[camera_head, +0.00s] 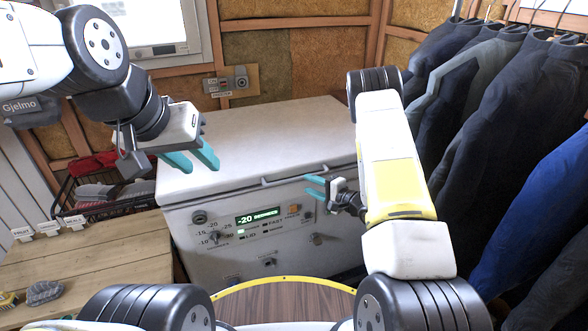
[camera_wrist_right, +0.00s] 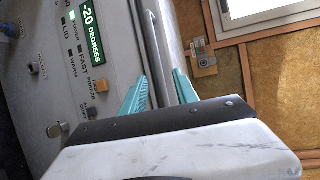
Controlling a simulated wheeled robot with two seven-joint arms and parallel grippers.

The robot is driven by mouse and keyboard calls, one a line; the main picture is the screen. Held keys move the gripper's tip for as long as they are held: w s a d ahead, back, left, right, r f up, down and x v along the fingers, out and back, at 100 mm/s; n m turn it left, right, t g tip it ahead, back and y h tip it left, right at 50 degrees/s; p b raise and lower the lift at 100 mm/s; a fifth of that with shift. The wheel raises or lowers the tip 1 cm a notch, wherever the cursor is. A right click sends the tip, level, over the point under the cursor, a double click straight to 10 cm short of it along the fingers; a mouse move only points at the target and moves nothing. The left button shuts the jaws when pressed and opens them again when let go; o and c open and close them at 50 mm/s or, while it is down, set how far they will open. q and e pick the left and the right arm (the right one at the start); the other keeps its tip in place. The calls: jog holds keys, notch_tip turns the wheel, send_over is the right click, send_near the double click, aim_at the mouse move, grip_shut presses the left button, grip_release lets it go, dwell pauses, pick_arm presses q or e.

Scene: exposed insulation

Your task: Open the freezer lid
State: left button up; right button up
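The white chest freezer (camera_head: 255,225) stands ahead with its lid (camera_head: 262,140) closed. A long handle bar (camera_head: 310,172) runs along the lid's front edge; it also shows in the right wrist view (camera_wrist_right: 158,30). My right gripper (camera_head: 308,186) is open in front of the freezer, just below the handle. In the right wrist view its teal fingers (camera_wrist_right: 160,80) lie apart with the bar appearing between them; whether they touch it I cannot tell. My left gripper (camera_head: 203,168) is open and empty above the left part of the lid.
The control panel (camera_head: 255,222) with a -20 display is on the freezer front. A wooden table (camera_head: 95,265) stands at left, with a wire basket (camera_head: 105,190) behind it. Dark jackets (camera_head: 490,120) hang close on the right. A window (camera_head: 160,25) is at the back.

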aim_at(298, 180)
jog(key=x, duration=0.7)
jog(key=shift+w+a+f, duration=0.15)
jog(key=shift+w+f, duration=0.05)
jog(key=shift+w, duration=0.1)
jog(key=shift+c, duration=0.3)
grip_shut()
dwell(0.9)
